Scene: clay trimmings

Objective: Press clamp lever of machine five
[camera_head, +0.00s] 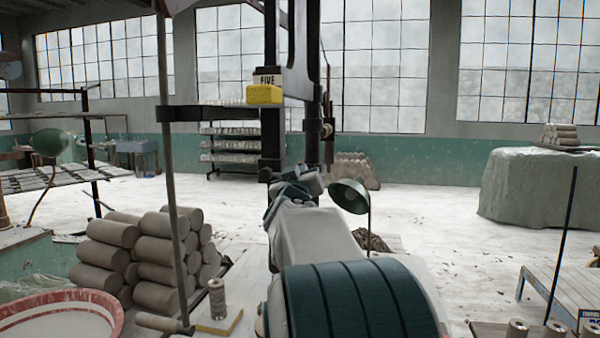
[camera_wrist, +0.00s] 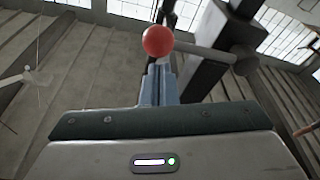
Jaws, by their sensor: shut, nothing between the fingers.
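Machine five is the tall dark frame (camera_head: 271,135) in the head view, with a "FIVE" sign (camera_head: 267,79) above a yellow block (camera_head: 264,95). In the wrist view, a clamp lever shows as a grey rod (camera_wrist: 205,50) with a red ball knob (camera_wrist: 158,40) at its left end and a dark pivot at its right. My gripper (camera_wrist: 158,70) is shut and empty, its fingertips just below the red ball in the picture. I cannot tell whether they touch it. In the head view my arm covers the lever and most of my gripper.
Stacked clay cylinders (camera_head: 155,255) stand left of my arm, beside a thin upright pole (camera_head: 172,180). A red-rimmed basin (camera_head: 110,300) is at lower left. A green lamp (camera_head: 349,196) stands just right of my arm. A covered table (camera_head: 535,190) is at right, with open floor between.

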